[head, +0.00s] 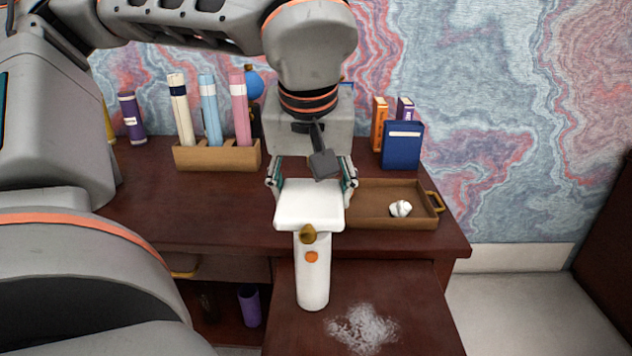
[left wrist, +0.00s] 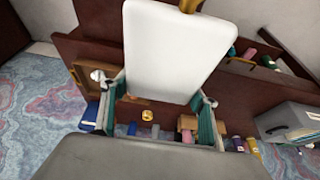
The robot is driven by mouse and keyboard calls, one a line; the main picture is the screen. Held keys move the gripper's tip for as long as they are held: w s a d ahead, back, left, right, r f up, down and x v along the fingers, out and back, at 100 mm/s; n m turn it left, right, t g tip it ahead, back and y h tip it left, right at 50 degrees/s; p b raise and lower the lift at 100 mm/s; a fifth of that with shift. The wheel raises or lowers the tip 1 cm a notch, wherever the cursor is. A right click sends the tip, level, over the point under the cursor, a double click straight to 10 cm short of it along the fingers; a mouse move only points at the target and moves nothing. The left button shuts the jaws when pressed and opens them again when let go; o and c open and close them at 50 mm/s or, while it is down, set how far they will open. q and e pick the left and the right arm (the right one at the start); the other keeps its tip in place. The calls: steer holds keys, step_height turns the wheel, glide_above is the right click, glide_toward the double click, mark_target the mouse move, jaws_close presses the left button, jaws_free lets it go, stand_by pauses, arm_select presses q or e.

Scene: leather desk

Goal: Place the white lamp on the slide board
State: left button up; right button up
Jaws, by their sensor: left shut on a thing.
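The white lamp (head: 313,270) is upright, with a broad flat head, a gold knob and an orange button on its stem. My left gripper (head: 311,182) is behind the lamp and shut on its head, one finger at each side. The lamp's white head also fills the upper middle of the left wrist view (left wrist: 172,50), between the fingers (left wrist: 162,108). The slide board (head: 400,290) sticks out from the desk front. The lamp's foot shows over its left part; I cannot tell whether they touch. My right gripper is out of view.
White specks (head: 361,328) lie on the board, right of the lamp. A wooden tray (head: 372,217) with a crumpled white piece stands behind. A holder (head: 218,156) with rolled tubes, a blue book (head: 402,145) and a globe (head: 254,83) are further back. A purple cup (head: 249,305) is below.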

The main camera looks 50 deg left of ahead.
arm_select(q)
steer(key=shift+s+r, duration=0.1)
steer(key=shift+r, duration=0.1)
steer(key=shift+f, duration=0.15)
steer(key=o, duration=1.9)
steer(key=shift+o, duration=0.2)
